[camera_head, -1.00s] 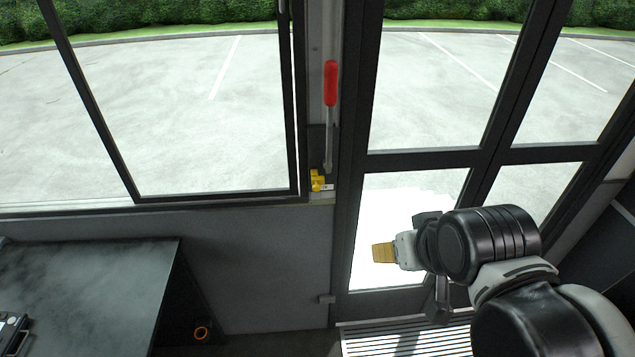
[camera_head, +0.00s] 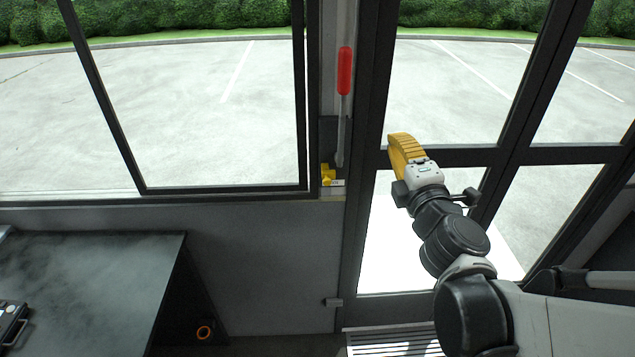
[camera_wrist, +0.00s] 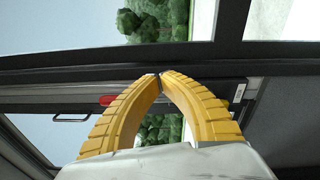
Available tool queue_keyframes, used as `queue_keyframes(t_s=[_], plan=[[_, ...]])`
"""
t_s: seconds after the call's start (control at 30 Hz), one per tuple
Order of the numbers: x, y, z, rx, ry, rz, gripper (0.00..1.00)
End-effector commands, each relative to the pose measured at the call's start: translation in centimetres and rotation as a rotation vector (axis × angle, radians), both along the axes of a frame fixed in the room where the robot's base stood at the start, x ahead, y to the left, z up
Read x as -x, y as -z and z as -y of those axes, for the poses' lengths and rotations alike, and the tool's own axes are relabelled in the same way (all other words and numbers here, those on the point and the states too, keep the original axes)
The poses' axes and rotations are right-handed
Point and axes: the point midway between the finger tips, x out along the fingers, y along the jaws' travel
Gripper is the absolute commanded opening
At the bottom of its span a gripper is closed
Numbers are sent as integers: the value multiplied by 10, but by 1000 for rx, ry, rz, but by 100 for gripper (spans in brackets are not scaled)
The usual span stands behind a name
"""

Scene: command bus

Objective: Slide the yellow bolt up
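The small yellow bolt (camera_head: 327,175) sits low on the narrow post between the window and the glass door, at the foot of a lever with a red handle (camera_head: 344,70). My gripper (camera_head: 394,136) is raised in front of the door, to the right of the bolt in the picture and apart from it. In the wrist view the two yellow fingers (camera_wrist: 160,76) curve together, their tips meeting with nothing between them. The red handle shows left of the fingers there (camera_wrist: 107,101). I cannot make out the bolt in the wrist view; the fingers may hide it.
A dark table (camera_head: 90,275) stands at the lower left. The window frame (camera_head: 225,190) borders the post on the left. The glass door's dark frame (camera_head: 362,150) stands between the post and my gripper in the picture. A striped floor grate (camera_head: 390,342) lies below.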

Motion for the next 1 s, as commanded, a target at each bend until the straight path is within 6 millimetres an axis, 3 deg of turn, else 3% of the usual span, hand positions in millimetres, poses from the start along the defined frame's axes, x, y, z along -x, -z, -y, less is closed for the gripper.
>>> queue_keyframes(t_s=[0.1, 0.2, 0.3, 0.4, 0.57, 1.0], plan=[[-3, 43, -45, 347, -193, 27, 0], [5, 88, -75, 595, -348, 22, 0], [17, 129, -94, 775, -471, 4, 0], [27, 158, -102, 887, -554, -15, 0], [34, 176, -106, 955, -608, -30, 0], [27, 178, -112, 953, -611, -29, 0]])
